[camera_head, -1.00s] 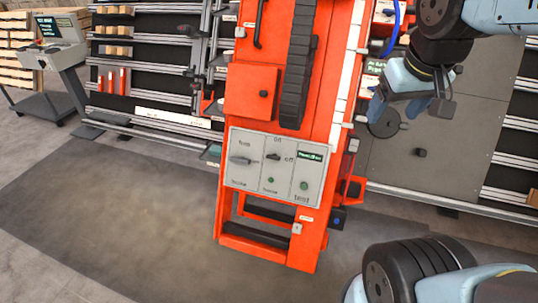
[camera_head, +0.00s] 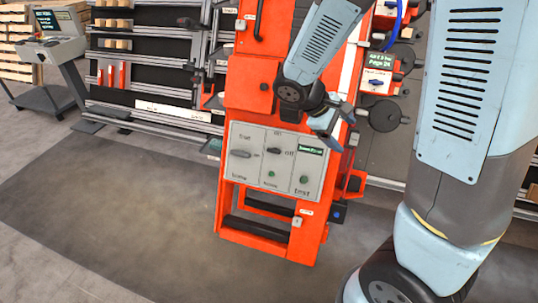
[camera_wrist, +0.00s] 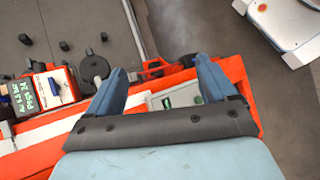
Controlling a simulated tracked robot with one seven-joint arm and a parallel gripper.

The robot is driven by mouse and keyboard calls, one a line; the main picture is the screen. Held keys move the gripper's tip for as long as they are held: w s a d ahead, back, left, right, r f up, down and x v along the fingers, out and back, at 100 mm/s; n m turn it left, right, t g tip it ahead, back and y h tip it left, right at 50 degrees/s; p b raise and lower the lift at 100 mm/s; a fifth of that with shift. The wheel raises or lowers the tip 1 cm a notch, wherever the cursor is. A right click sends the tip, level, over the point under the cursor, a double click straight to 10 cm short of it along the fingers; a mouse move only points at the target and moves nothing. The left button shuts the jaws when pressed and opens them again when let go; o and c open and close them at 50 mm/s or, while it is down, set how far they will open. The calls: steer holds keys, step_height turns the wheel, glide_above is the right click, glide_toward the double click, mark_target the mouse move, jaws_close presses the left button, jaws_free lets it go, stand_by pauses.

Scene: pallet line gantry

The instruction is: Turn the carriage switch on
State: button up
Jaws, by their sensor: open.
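The orange carriage (camera_head: 245,95) carries a grey control panel (camera_head: 238,185) on its lower front. On it are a left selector knob (camera_head: 241,154), a middle dark knob (camera_head: 272,153) with "on" above and "off" to its right, and a right part with a green display (camera_head: 311,151). The middle knob seems to point towards "off". My gripper (camera_head: 330,132) is open and empty, near the panel's upper right corner, apart from the knobs. In the wrist view my gripper (camera_wrist: 158,80) spreads over the carriage edge, with the panel (camera_wrist: 160,101) partly hidden behind its mount.
A smaller board with a blue knob (camera_head: 376,82) and dark round wheels (camera_head: 384,116) stand right of the carriage. A rack with rails (camera_head: 140,75) is behind. A console on a trolley (camera_head: 52,48) stands far left. The floor at front left is clear.

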steer(key=w+a+f+n+t+h, duration=0.2)
steer(key=w+a+f+n+t, duration=0.1)
steer(key=a+f+n, duration=0.25)
steer(key=w+a+f+n+t+h, duration=0.2)
steer(key=w+a+f+n+t, duration=0.15)
steer(key=a+f, duration=0.2)
steer(key=n+t+y, duration=0.6)
steer(key=n+t, duration=0.4)
steer(key=n, duration=0.3)
glide_toward(272, 151)
steer(key=shift+g, duration=0.25)
steer(key=x, duration=0.8)
steer(key=shift+w+d+r, duration=0.15)
steer(key=shift+w+d, duration=0.1)
steer(key=shift+w, duration=0.05)
steer(key=shift+c, duration=0.5)
steer(key=c, duration=0.9)
steer(key=shift+a, duration=0.35)
steer(key=shift+d, duration=0.15)
steer(key=shift+c, duration=0.3)
